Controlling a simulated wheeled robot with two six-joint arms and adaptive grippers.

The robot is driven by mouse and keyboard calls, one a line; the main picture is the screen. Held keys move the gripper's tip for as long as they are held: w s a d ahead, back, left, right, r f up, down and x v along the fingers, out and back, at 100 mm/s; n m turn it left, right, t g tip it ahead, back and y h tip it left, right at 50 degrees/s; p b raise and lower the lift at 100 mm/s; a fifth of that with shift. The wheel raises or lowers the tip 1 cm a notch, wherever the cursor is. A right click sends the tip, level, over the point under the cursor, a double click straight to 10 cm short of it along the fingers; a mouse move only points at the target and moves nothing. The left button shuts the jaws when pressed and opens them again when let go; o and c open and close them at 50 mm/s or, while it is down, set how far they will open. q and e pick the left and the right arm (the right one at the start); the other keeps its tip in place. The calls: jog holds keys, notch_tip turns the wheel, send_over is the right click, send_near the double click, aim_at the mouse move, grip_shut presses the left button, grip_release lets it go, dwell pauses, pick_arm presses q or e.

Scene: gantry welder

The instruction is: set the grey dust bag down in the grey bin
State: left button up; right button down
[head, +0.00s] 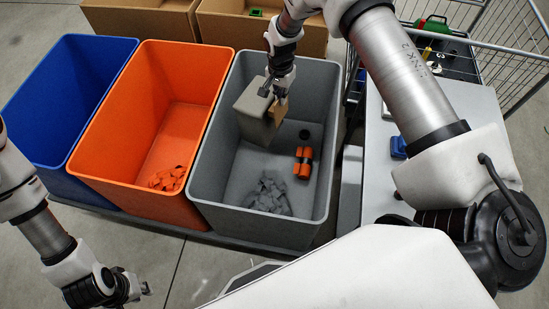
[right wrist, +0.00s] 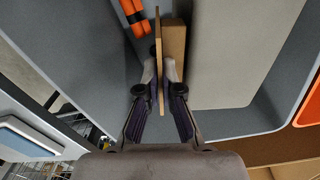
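The grey dust bag (head: 256,112) is inside the grey bin (head: 205,188), towards its back left. It is a boxy grey-beige bag with a tan cardboard plate (head: 281,111) on its right side. My right gripper (head: 273,88) reaches down into the bin and is shut on this plate. In the right wrist view the fingers (right wrist: 158,82) pinch the thin plate (right wrist: 158,45), with the bag (right wrist: 235,50) to the right. I cannot tell whether the bag touches the bin floor. My left gripper (head: 142,289) is low at the left, away from the bins; its finger opening is unclear.
The grey bin also holds grey scraps (head: 268,194), orange-and-black pieces (head: 303,162) and a dark round piece (head: 304,134). An orange bin (head: 128,191) with orange scraps and a blue bin (head: 60,90) stand left. Cardboard boxes (head: 150,22) stand behind. A grey table (head: 378,180) is right.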

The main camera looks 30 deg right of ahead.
notch_tip(320, 180, down, 16)
jog(key=b, duration=1)
jog(key=shift+r, duration=0.25)
dwell(0.9)
jog(key=shift+f+b, duration=2.15)
jog(key=shift+f, duration=0.35)
dwell(1.5)
dwell(0.4)
jog(key=c, duration=1.2)
grip_release()
jog(key=shift+c, duration=0.2)
